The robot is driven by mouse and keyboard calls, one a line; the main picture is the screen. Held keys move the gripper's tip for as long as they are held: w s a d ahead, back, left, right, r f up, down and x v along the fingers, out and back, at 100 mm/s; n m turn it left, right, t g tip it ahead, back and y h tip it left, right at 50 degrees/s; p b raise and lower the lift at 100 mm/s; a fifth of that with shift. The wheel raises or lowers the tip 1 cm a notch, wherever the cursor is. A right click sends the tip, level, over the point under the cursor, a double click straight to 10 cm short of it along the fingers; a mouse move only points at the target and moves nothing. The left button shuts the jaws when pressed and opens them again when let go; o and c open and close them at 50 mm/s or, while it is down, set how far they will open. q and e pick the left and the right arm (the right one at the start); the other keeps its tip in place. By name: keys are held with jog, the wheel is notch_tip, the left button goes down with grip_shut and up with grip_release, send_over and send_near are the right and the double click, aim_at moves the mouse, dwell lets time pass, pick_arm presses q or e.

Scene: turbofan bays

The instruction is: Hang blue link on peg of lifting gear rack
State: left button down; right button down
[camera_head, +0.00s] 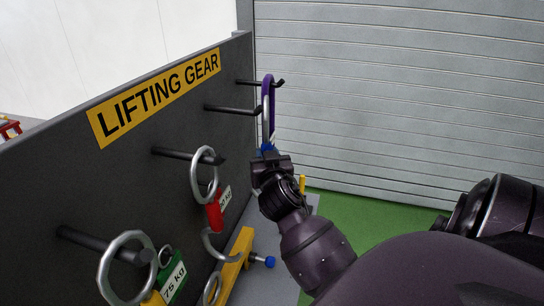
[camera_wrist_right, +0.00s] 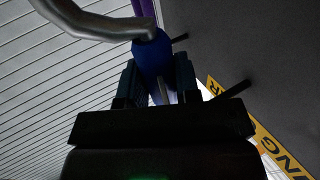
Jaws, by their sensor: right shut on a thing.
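My right gripper (camera_head: 269,163) is raised beside the far end of the dark lifting gear rack (camera_head: 150,180). It is shut on the blue link's blue body (camera_wrist_right: 152,58); the body also shows as a small blue patch above the jaws in the head view (camera_head: 267,151). The link's silver metal part (camera_wrist_right: 90,22) curves above the body. In the head view the silver part rises close to the tip of an upper peg (camera_head: 230,109); I cannot tell whether the peg passes through it. My left gripper is not in view.
A purple loop (camera_head: 271,90) is by the farthest peg (camera_head: 257,82), overlapping the silver part. Nearer pegs carry a ring with a red tag (camera_head: 214,217) and a ring with a green tag (camera_head: 173,277). A yellow piece (camera_head: 237,258) lies low, right of the rack. A shutter (camera_head: 400,90) stands behind.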

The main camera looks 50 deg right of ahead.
pick_arm(q)
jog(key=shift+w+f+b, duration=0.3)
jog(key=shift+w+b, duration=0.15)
jog(key=shift+b, duration=0.55)
pick_arm(e)
jog(key=shift+w+a+f, duration=0.3)
jog(key=shift+w+a, duration=0.1)
jog(key=shift+w, duration=0.4)
jog(key=shift+w+a+f, duration=0.35)
jog(key=shift+w+a, duration=0.1)
jog(key=shift+w, duration=0.4)
jog(key=shift+w+a+f, duration=0.3)
jog(key=shift+w+a, duration=0.1)
jog(key=shift+w, duration=0.4)
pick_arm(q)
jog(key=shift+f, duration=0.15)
pick_arm(e)
jog(key=c, duration=0.8)
grip_release()
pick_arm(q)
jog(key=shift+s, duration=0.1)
pick_arm(e)
jog(key=shift+o, duration=0.2)
jog(key=shift+f, duration=0.15)
jog(key=shift+s+a, duration=0.1)
jog(key=shift+s, duration=0.05)
